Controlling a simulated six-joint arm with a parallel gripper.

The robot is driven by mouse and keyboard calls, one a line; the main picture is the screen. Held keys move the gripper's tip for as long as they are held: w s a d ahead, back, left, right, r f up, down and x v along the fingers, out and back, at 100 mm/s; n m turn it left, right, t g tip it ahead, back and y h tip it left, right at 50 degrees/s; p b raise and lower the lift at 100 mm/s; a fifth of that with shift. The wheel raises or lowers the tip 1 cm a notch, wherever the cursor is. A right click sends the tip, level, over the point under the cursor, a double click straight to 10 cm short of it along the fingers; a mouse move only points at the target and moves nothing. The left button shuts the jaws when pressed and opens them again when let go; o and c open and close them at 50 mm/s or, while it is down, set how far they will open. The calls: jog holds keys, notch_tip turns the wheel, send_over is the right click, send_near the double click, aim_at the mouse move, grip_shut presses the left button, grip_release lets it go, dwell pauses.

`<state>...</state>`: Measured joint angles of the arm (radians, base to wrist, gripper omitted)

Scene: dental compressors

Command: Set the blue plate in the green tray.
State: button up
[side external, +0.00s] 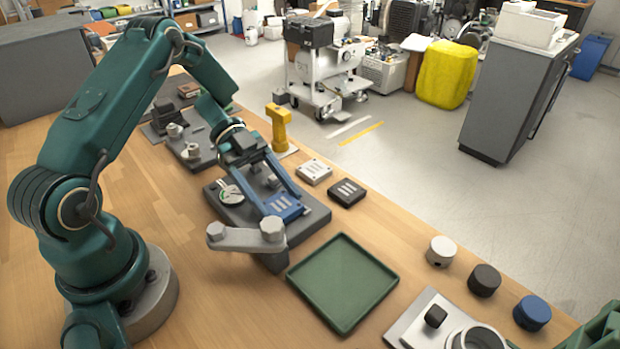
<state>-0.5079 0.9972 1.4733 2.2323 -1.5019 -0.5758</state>
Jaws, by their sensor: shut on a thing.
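The blue plate (285,208) has pale slots on its top and sits between the fingertips of my gripper (282,203), which is shut on it. The plate is over the right part of a dark grey fixture (318,215); I cannot tell whether it touches the fixture or hangs just above it. The green tray (343,282) is a shallow square with a raised rim. It lies empty on the wooden table, in front and to the right of my gripper. My fingers hide part of the fixture.
A grey lever arm with knobs (246,238) stands between the fixture and the tray's left side. A white plate (314,171) and a black plate (347,192) lie behind the fixture. A yellow post (279,128) stands farther back. White, black and blue knobs (484,280) line the right edge.

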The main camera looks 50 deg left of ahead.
jog(key=o, duration=1.5)
jog(key=shift+f, duration=0.1)
jog(key=shift+c, duration=0.2)
